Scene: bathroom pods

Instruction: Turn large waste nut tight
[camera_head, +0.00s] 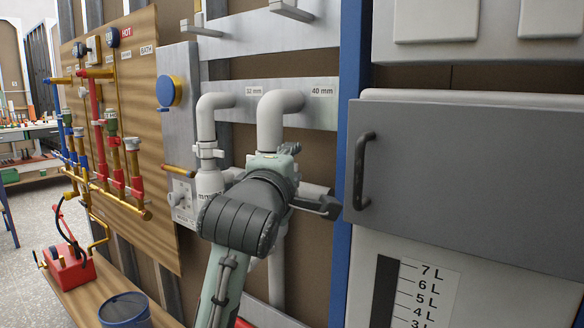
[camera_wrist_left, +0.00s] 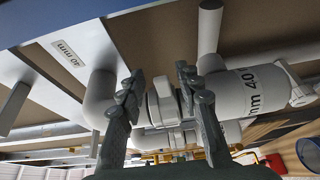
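The large waste nut, a white winged ring (camera_wrist_left: 163,104), sits on the white 40 mm pipework in the left wrist view. My left gripper (camera_wrist_left: 160,78) is open, with one dark finger on each side of the nut. I cannot tell whether either finger touches it. In the head view, my left gripper and wrist cover the nut below the 40 mm pipe bend (camera_head: 282,105). The white trap body marked "mm 40" (camera_wrist_left: 262,90) lies right of the fingers in the wrist view. My right gripper is in neither view.
The 32 mm pipe (camera_head: 208,120) and its trap (camera_head: 209,181) stand close left of my wrist. A blue post (camera_head: 347,150) and a grey cabinet with a dark handle (camera_head: 362,170) are on the right. A red pump box (camera_head: 68,268) and blue bucket (camera_head: 125,310) are lower left.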

